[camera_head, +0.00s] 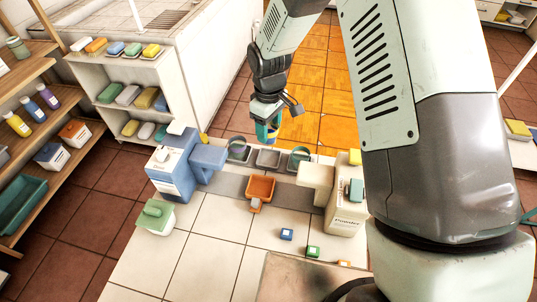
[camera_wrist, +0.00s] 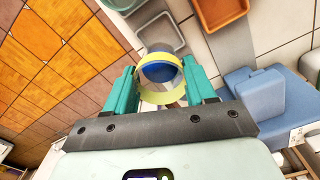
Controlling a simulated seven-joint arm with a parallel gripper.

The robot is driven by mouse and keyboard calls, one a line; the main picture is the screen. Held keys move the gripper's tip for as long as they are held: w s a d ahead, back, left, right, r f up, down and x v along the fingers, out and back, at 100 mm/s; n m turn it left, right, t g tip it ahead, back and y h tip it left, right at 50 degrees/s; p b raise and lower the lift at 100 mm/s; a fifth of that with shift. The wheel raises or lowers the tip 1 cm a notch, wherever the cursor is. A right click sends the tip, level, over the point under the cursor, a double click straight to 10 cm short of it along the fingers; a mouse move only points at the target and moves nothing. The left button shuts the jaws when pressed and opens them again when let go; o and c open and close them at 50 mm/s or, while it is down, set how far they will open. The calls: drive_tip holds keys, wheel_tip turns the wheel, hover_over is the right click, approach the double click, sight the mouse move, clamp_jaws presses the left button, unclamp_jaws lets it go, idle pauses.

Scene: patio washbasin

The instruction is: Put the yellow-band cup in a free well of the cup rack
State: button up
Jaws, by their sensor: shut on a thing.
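My gripper (camera_head: 268,124) is shut on the yellow-band cup (camera_head: 272,135), in the air near the far edge of the tiled counter. In the wrist view, the cup's yellow band (camera_wrist: 150,98) sits between the teal fingers of my gripper (camera_wrist: 163,92), with a round blue part in its middle. I cannot tell for sure which of these is the cup rack. The grey tray also shows in the wrist view (camera_wrist: 158,28) and looks empty.
A blue dispenser (camera_head: 172,170) stands left of the row and a cream powder dispenser (camera_head: 346,205) right of it. An orange tray (camera_head: 261,187) lies between them. Small blue (camera_head: 287,234) and green (camera_head: 313,251) blocks lie nearer. The front left tiles are mostly clear.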

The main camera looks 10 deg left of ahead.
wheel_tip(320, 180, down, 8)
drive_tip(key=shift+f, duration=0.25)
drive_tip(key=o, duration=1)
drive_tip(key=shift+f, duration=0.15)
drive_tip(key=shift+o, duration=0.2)
